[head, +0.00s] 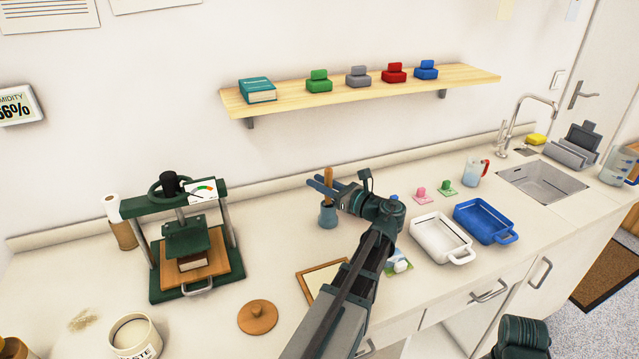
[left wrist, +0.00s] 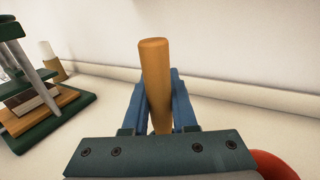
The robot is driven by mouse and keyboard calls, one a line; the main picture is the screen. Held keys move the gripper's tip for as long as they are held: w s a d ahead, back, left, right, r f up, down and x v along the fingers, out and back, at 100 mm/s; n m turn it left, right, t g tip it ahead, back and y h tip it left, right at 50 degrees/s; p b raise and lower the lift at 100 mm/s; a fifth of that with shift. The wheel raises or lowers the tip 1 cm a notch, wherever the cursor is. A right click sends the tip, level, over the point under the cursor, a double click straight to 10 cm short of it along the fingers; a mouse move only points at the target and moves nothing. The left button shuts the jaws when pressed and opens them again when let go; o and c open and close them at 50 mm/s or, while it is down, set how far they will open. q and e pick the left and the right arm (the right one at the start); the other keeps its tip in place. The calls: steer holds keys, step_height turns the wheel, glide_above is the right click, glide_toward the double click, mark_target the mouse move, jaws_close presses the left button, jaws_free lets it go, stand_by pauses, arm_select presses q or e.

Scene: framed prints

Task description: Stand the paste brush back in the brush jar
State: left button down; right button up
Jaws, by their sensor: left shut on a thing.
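The paste brush shows its wooden handle (head: 328,176) in the head view, upright above the blue-grey brush jar (head: 328,217) on the counter. Its lower end is hidden by the jar, or by my fingers; I cannot tell how deep it sits. My left gripper (head: 322,187) is shut on the handle, its blue fingers just above the jar's rim. In the left wrist view the handle (left wrist: 155,80) stands between the two blue fingers, slightly tilted, and the jar is hidden. My right gripper's jaws do not show.
A green press (head: 190,250) stands left, with a paste tub (head: 135,335) and a round wooden lid (head: 257,317) in front. White (head: 440,238) and blue (head: 486,221) trays lie right. A shelf (head: 290,103) hangs behind. The counter around the jar's left is clear.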

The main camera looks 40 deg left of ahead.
arm_select(q)
steer(key=shift+f, duration=0.4)
steer(key=c, duration=0.6)
jaws_free()
steer(key=d, duration=1.4)
